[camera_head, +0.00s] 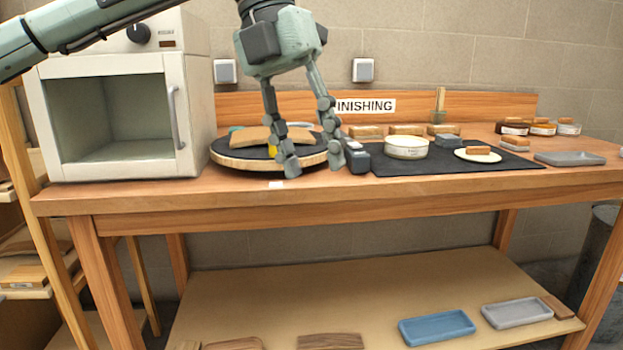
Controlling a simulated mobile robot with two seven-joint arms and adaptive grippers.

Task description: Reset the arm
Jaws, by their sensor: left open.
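My left gripper (314,162) hangs from the arm that comes in from the upper left. It points down in front of a round turntable (231,160) on the bench. Its two fingers are spread apart and nothing is between them. A bent wooden piece (251,138) lies on the turntable's dark top, partly hidden behind the fingers. A dark block-like tool (357,160) lies beside the right fingertip; I cannot tell whether they touch. My right gripper is not in view.
A white oven (122,110) stands at the bench's left end. A dark mat (453,168) holds a round tin (406,147) and a small plate (477,156). Jars (542,127) and a grey tray (569,159) are at right. The lower shelf (270,296) holds trays.

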